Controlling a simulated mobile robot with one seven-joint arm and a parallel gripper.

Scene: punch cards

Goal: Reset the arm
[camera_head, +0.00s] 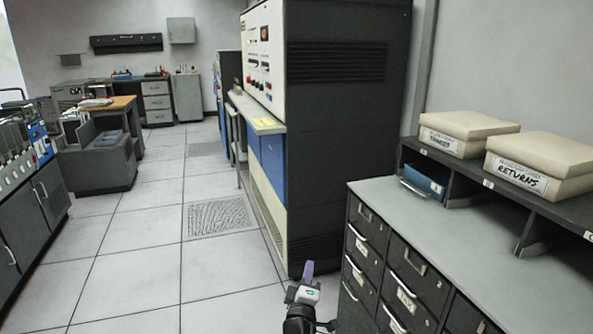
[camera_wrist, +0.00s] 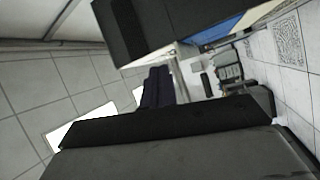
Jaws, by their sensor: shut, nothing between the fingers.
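My gripper (camera_head: 308,267) shows at the bottom middle of the head view, with a purple finger pointing up. It stands just left of the dark drawer cabinet, with the tall computer cabinet behind it. In the wrist view my dark fingers (camera_wrist: 158,86) are together in the middle, and I see nothing between them. My arm below the wrist is mostly cut off by the lower edge of the head view.
The drawer cabinet's grey top (camera_head: 450,220) is at right, with two labelled boxes (camera_head: 468,125) (camera_head: 540,155) on a raised shelf. The tall computer cabinet (camera_head: 345,130) rises ahead. Tiled floor (camera_head: 135,255) is clear at left.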

